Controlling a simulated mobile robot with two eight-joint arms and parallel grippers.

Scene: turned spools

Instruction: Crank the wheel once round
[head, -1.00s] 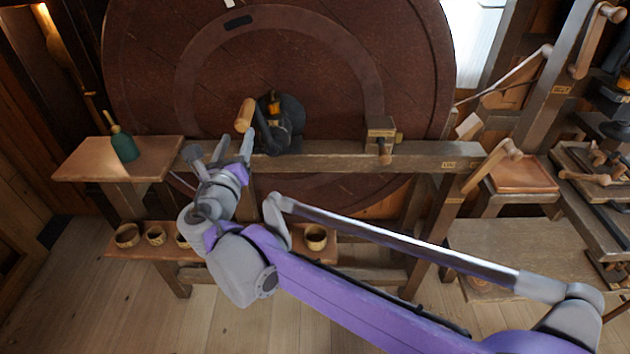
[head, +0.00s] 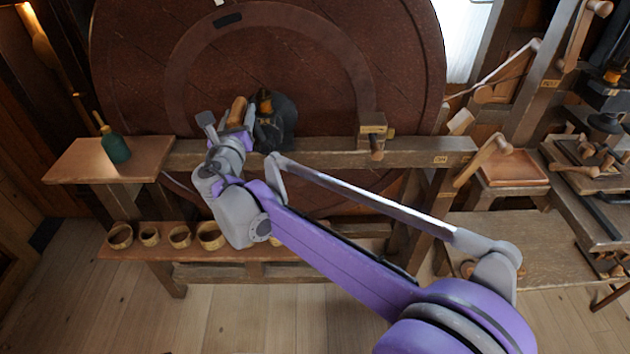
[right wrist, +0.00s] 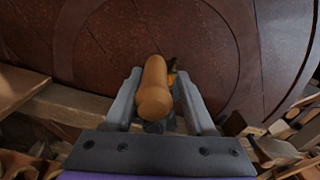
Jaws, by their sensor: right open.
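The large dark red-brown wheel (head: 330,75) stands upright behind a wooden beam. Its crank has a light wooden handle (head: 237,109) beside the black hub (head: 274,120). My right gripper (head: 229,128) is at the handle, with its fingers open. In the right wrist view the handle (right wrist: 154,92) points toward the camera between the two grey fingers of the gripper (right wrist: 158,76). Gaps seem to show on both sides, so the fingers do not appear closed on it. The crank arm is mostly hidden behind the gripper and handle. My left gripper is not in view.
A green bottle (head: 115,147) stands on a wooden side shelf (head: 75,163) at left. Several small bowls (head: 180,237) sit on a low shelf below the beam. A wooden block with a peg (head: 373,130) sits on the beam (head: 420,153). Levers and benches crowd the right.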

